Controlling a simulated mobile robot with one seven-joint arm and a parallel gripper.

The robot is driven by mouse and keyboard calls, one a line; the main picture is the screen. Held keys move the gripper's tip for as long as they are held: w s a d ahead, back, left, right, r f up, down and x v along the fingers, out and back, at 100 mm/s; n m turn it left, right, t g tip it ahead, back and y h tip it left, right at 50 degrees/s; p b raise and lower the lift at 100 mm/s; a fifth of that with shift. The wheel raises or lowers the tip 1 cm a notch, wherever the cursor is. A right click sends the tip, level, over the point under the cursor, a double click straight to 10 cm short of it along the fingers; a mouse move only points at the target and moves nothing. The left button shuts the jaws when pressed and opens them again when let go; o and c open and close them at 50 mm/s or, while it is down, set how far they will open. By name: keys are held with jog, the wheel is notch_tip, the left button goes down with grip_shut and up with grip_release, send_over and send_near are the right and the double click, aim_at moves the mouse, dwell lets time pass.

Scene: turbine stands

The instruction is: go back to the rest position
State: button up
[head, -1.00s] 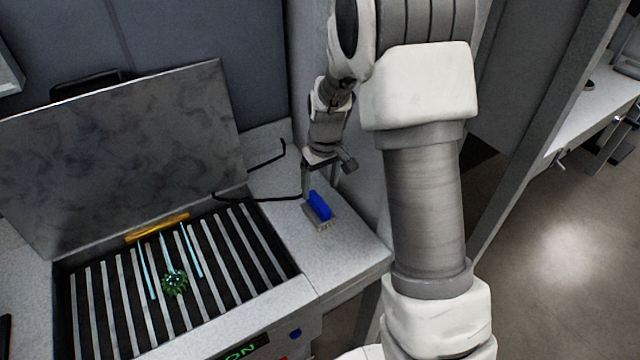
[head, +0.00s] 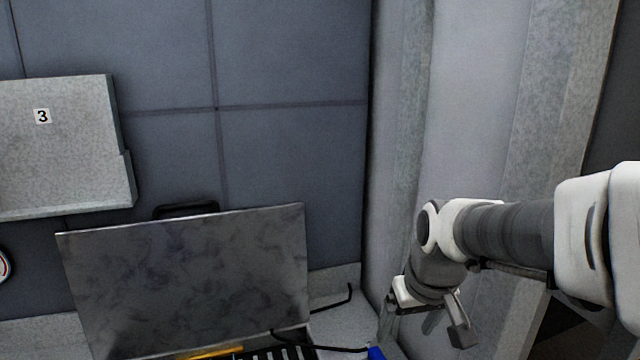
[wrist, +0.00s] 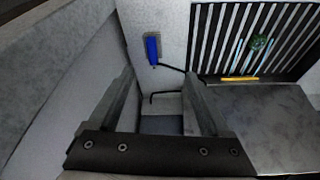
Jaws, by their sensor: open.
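My gripper (wrist: 160,88) is open and empty in the wrist view, its two fingers well apart. In the head view my gripper (head: 424,318) hangs at the lower right, on my bent arm.
A grill with a raised metal lid (head: 190,285) stands left of my arm. Its grate (wrist: 235,45) holds a green round item (wrist: 258,42). A grey box marked 3 (head: 60,150) hangs on the wall. A pale wall (head: 465,120) rises close behind my gripper.

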jog(key=s+r+m+t, duration=0.1)
jog(key=s+r, duration=0.3)
jog(key=s, duration=0.9)
jog(key=shift+s+d+m+t, duration=0.15)
jog(key=shift+s+m+t, duration=0.25)
jog(key=shift+t, duration=0.1)
